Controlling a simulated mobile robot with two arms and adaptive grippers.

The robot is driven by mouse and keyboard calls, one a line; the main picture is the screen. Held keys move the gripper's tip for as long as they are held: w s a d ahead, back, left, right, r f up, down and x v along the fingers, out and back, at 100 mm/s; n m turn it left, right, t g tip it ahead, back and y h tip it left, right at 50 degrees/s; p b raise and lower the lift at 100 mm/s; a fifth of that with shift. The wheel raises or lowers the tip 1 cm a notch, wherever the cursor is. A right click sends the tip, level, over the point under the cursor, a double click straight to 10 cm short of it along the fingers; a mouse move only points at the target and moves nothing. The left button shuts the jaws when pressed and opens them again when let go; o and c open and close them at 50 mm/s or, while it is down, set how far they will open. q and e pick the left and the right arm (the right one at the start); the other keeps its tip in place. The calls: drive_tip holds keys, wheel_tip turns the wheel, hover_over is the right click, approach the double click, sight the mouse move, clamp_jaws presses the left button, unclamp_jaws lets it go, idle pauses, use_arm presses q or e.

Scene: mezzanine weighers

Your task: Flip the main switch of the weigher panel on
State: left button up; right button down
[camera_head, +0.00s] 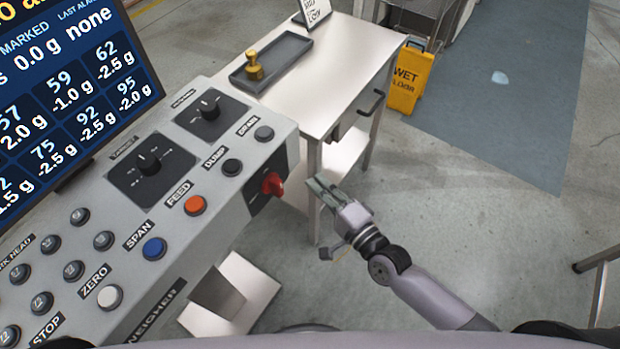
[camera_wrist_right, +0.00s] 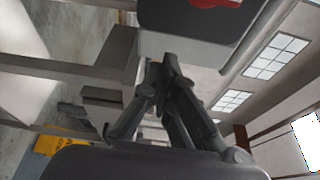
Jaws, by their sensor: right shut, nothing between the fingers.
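The weigher panel (camera_head: 213,228) is a grey sloped console on the left in the head view, with knobs and labelled buttons. Its red main switch (camera_head: 272,184) sits on a black plate on the panel's front face, near the right end. In the right wrist view, part of the red switch (camera_wrist_right: 216,3) shows at the top edge on its dark plate. My right gripper (camera_head: 318,188) is shut and empty, just right of the red switch and apart from it in the head view. The right wrist view shows its fingers (camera_wrist_right: 163,72) together, below the plate. My left gripper is not in view.
A screen (camera_head: 70,90) stands behind the panel. A steel table (camera_head: 345,55) behind the gripper bears a grey tray (camera_head: 285,52) with a brass weight (camera_head: 254,66). A yellow wet-floor sign (camera_head: 408,80) stands beyond it. Floor right of the table is largely clear.

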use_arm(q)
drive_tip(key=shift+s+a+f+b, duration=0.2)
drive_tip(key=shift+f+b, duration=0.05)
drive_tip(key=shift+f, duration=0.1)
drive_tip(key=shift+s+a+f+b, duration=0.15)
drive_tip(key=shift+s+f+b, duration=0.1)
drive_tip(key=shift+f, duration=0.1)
use_arm(e)
drive_tip(key=v, duration=0.6)
drive_tip(key=shift+s+a+r, duration=0.15)
drive_tip(key=shift+s+a, duration=0.1)
drive_tip(key=shift+s, duration=0.2)
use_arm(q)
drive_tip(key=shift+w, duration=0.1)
